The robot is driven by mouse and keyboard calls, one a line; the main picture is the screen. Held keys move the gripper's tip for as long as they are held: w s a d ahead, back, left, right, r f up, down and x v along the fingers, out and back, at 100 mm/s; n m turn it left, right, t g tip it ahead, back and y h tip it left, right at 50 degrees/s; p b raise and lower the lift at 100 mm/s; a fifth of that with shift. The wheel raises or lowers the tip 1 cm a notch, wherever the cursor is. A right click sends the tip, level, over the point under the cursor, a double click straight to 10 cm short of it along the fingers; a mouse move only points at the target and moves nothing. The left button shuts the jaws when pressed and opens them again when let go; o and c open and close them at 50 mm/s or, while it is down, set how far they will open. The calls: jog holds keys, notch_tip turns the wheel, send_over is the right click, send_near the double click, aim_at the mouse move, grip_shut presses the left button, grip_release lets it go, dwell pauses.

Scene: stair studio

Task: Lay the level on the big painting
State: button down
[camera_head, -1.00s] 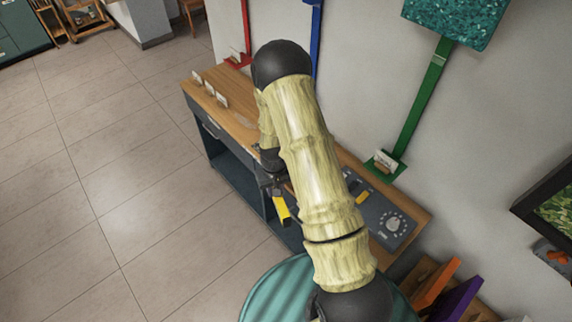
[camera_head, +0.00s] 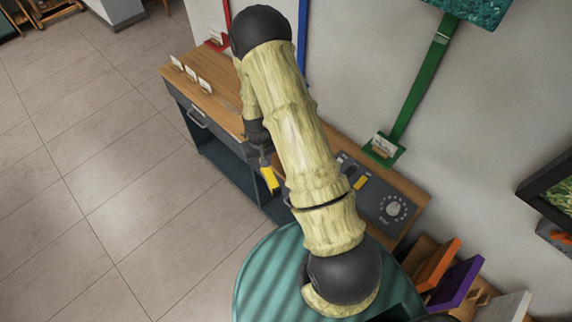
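My gripper (camera_head: 265,162) is at the end of my bent arm, just off the front edge of the wooden-topped desk, partly hidden by my arm. A small yellow bar (camera_head: 271,179), which looks like the level, sticks out below the fingers, and the gripper appears shut on it. A teal speckled painting (camera_head: 482,9) shows at the top right, cut by the picture edge, above a green strap on the wall. A dark-framed picture (camera_head: 552,196) is at the right edge, also cut off. I cannot tell which of them is the big painting.
The desk (camera_head: 217,101) stands along the wall with small white cards on its far end and a grey panel with a dial (camera_head: 393,208) on its near end. A round teal top (camera_head: 268,270) is close below. Orange (camera_head: 437,264) and purple (camera_head: 456,284) panels stand at lower right. The left floor is clear.

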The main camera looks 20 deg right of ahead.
jog(key=w+d+f+n+b, duration=0.2)
jog(key=w+d+n+b, duration=0.2)
jog(key=d+b, duration=0.3)
jog(key=w+d, duration=0.1)
jog(key=d, duration=0.2)
jog(key=shift+d+n, duration=0.3)
jog(key=shift+d, duration=0.05)
jog(key=shift+w+f, duration=0.1)
jog(key=shift+w, duration=0.05)
jog(key=shift+f+p, duration=0.8)
jog(key=shift+f, duration=2.15)
jog(key=shift+f+p, duration=0.65)
jog(key=shift+f, duration=1.25)
